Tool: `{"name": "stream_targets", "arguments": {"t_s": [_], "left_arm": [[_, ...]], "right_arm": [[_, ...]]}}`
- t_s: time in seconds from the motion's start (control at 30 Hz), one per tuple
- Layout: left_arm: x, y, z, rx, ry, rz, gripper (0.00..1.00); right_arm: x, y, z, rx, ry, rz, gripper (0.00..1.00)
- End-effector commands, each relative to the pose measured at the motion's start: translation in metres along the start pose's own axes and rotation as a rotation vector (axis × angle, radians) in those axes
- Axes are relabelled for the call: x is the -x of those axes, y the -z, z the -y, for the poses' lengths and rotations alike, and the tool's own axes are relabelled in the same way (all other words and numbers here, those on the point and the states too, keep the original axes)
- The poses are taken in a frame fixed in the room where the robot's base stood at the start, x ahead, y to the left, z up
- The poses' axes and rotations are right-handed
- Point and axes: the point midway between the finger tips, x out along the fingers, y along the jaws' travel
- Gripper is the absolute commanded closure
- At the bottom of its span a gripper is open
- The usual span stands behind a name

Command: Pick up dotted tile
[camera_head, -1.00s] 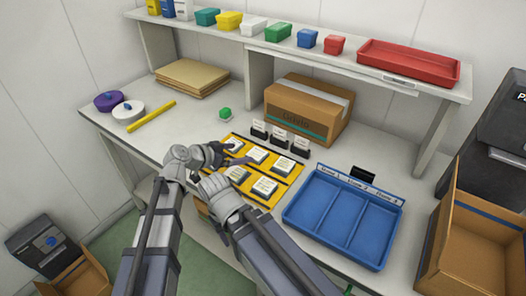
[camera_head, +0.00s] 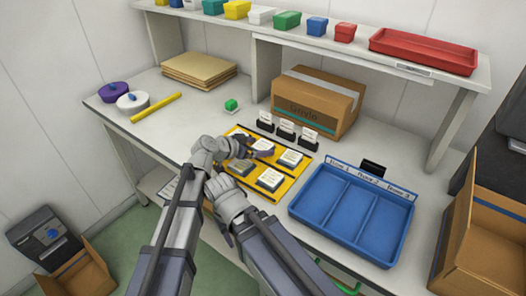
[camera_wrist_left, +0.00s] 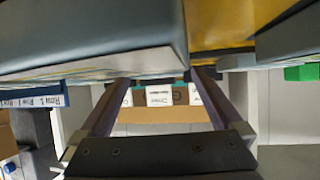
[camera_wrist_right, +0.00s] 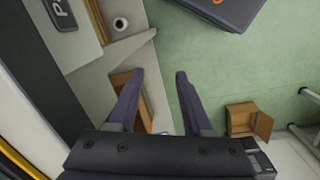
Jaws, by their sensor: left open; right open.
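Several square tiles with pale tops sit on a yellow tray (camera_head: 287,186) on the bench, among them a back tile (camera_head: 262,145), a right tile (camera_head: 290,158) and a front tile (camera_head: 270,179). I cannot make out dots on any of them. My left gripper (camera_head: 243,149) is over the tray's left side and hides part of it. In the left wrist view its fingers (camera_wrist_left: 160,100) are apart with nothing visibly gripped; large grey blocks fill the top, close to the camera. My right gripper (camera_wrist_right: 160,105) is open and empty in the right wrist view; its fingertips are unclear in the head view.
A blue three-part tray (camera_head: 325,198) stands right of the yellow tray. Small black holders with white cards (camera_head: 287,128) stand behind it, before a cardboard box (camera_head: 318,103).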

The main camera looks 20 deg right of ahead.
Motion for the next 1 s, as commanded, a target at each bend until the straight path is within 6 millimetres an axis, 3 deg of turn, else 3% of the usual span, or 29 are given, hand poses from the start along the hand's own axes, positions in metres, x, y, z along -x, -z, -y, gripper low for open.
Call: {"name": "stream_targets", "arguments": {"t_s": [0.2,0.9,1.0], "left_arm": [[-0.0003,0.0007,-0.0003,0.000,0.000,0.000,0.01],[-0.0001,0.0004,-0.0002,0.000,0.001,0.000,0.80],[-0.0001,0.0005,-0.0002,0.000,0.001,0.000,0.87]], "right_arm": [[0.0005,0.0000,0.0000,0.000,0.000,0.000,0.50],[0.0004,0.0000,0.0000,0.000,0.000,0.000,0.50],[0.0004,0.0000,0.0000,0.000,0.000,0.000,0.50]]}}
